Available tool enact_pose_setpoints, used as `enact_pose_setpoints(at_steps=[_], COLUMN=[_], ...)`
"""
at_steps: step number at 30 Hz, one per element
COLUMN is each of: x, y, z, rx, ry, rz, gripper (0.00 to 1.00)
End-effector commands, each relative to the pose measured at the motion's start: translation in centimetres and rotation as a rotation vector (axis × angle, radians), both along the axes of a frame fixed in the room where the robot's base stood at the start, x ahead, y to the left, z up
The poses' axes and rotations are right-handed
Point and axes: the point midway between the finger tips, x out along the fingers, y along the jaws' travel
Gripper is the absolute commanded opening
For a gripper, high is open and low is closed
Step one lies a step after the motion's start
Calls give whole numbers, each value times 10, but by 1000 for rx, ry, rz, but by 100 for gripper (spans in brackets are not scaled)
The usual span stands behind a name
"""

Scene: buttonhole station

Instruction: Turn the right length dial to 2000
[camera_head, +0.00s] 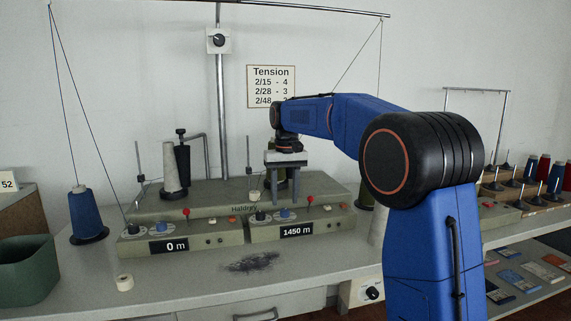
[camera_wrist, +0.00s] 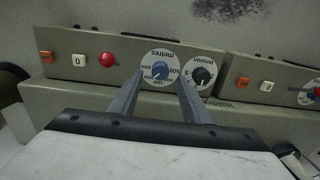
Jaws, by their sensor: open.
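The right length dial is a blue knob (camera_head: 284,213) on a pale disc, on the right winder unit, whose display (camera_head: 297,231) reads 1450 m. In the wrist view the same blue dial (camera_wrist: 160,71), marked "metres", appears upside down between my fingertips. My gripper (camera_head: 284,201) is open and points down over the dial, one finger on each side. I cannot tell whether the fingers touch the knob or how far down they reach around it.
A black tension dial (camera_wrist: 203,75) sits close beside the length dial. A red knob (camera_wrist: 107,59) is on its other side. The left unit's display (camera_head: 169,246) reads 0 m. A blue thread cone (camera_head: 86,216) stands at the left. A dark smudge (camera_head: 251,262) marks the bare table front.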

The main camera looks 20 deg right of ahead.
Motion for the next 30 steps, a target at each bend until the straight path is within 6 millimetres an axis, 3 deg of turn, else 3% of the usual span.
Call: enact_pose_setpoints(at_steps=[12, 18, 24, 30], x=[1, 1, 0, 0], y=[-2, -2, -3, -3], z=[85, 118, 135, 138], rx=[0, 0, 0, 0], ry=[-3, -3, -1, 0], rz=[0, 0, 0, 0], gripper=[43, 43, 43, 43])
